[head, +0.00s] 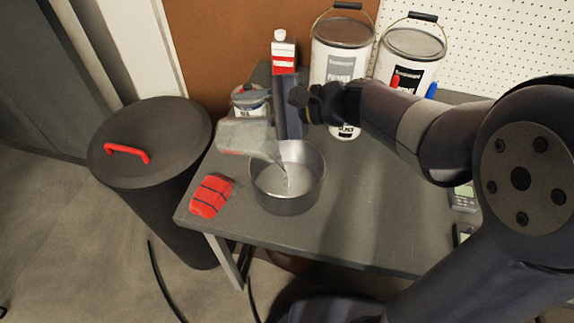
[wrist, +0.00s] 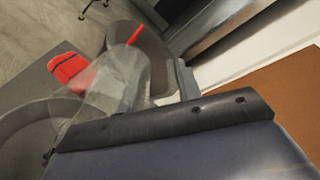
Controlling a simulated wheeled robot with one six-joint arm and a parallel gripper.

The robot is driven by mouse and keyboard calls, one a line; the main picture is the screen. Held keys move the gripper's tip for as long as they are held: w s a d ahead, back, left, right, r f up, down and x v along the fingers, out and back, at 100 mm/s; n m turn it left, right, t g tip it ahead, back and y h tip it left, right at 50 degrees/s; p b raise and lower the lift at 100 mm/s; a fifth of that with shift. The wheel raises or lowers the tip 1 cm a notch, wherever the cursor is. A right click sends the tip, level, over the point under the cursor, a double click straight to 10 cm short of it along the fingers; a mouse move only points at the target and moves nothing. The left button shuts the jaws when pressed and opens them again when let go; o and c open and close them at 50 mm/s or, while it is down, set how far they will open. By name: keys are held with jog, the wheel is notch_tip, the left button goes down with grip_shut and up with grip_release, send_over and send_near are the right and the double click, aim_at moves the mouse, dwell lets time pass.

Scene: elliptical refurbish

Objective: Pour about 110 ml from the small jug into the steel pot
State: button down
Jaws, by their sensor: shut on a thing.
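The small jug (head: 245,138) is clear and see-through. It is tilted over the steel pot (head: 288,192), with its lower end above the pot's opening. A thin pale streak shows between the jug and the pot's inside. The pot stands upright near the table's left front. My gripper (head: 288,108) is shut on the jug above the pot's back rim. In the wrist view the jug (wrist: 120,80) shows past the gripper's dark finger, and part of the pot (wrist: 30,125) shows at the left. The liquid levels cannot be read.
A red object with dark stripes (head: 210,196) lies left of the pot. A dark bin with a red handle (head: 150,135) stands left of the table (head: 350,225). Paint buckets (head: 342,60), a red-and-white carton (head: 284,55) and a small can (head: 250,98) stand behind.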

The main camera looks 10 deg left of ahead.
aim_at(230, 102)
jog(key=shift+d, duration=0.1)
jog(key=shift+r, duration=0.2)
jog(key=a+h+p, duration=0.1)
jog(key=a+p, duration=0.1)
jog(key=p, duration=0.2)
jog(key=shift+a+r+p, duration=0.1)
jog(key=shift+a+p, duration=0.1)
jog(key=shift+p, duration=0.1)
jog(key=shift+a+h+p, duration=0.3)
jog(key=shift+h+p, duration=0.1)
jog(key=shift+p, duration=0.45)
jog(key=p, duration=0.1)
jog(key=h+p, duration=0.1)
jog(key=p, duration=0.1)
jog(key=shift+w+a+r, duration=0.1)
jog(key=shift+a+r, duration=0.05)
jog(key=shift+a, duration=0.15)
jog(key=shift+a+f+h+p, duration=0.15)
jog(key=shift+f+h+p, duration=0.35)
jog(key=shift+p, duration=0.15)
jog(key=shift+f, duration=0.45)
jog(key=shift+a+h+p, duration=0.2)
jog(key=shift+h+p, duration=0.2)
jog(key=shift+p, duration=0.3)
